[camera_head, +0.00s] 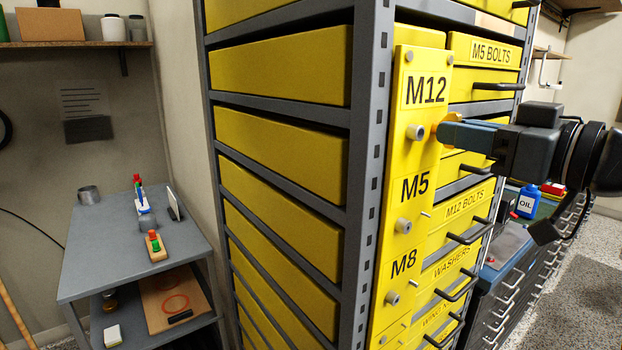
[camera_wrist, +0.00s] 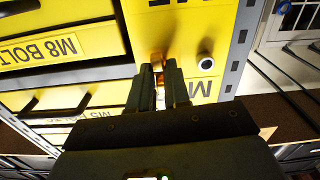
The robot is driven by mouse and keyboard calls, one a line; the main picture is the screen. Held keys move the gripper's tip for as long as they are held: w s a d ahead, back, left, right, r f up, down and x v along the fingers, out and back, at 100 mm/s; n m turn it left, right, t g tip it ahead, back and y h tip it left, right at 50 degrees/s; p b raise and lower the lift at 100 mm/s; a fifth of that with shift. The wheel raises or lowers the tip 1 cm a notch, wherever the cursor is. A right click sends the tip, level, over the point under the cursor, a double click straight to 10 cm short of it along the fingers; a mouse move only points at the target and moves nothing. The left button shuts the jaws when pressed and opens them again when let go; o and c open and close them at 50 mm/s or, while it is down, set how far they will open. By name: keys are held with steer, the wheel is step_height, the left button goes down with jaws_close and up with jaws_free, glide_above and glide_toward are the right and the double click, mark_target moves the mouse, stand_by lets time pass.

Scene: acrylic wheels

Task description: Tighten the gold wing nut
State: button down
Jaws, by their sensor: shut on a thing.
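The gold wing nut (camera_head: 435,137) shows as a small gold patch at the fingertips, beside the yellow panel under the M12 label (camera_head: 426,90). In the wrist view a gold part (camera_wrist: 160,94) shows between the two fingers. My gripper (camera_head: 441,131) comes in from the right and is shut on the nut; it also shows in the wrist view (camera_wrist: 161,84). The fingers hide most of the nut, so its thread and angle cannot be told. A grey round fitting (camera_head: 416,132) stands on the panel just left of the nut.
The yellow panel (camera_head: 407,265) also bears M5 and M8 labels with grey fittings and thin pegs below. Yellow drawers with dark handles (camera_head: 466,239) stick out close below my gripper. A grey rack post (camera_head: 368,170) stands left. A grey bench (camera_head: 95,235) is far left.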

steer(key=shift+m+p, duration=2.4)
steer(key=shift+m, duration=0.5)
steer(key=c, duration=1)
jaws_free()
steer(key=shift+m, duration=0.4)
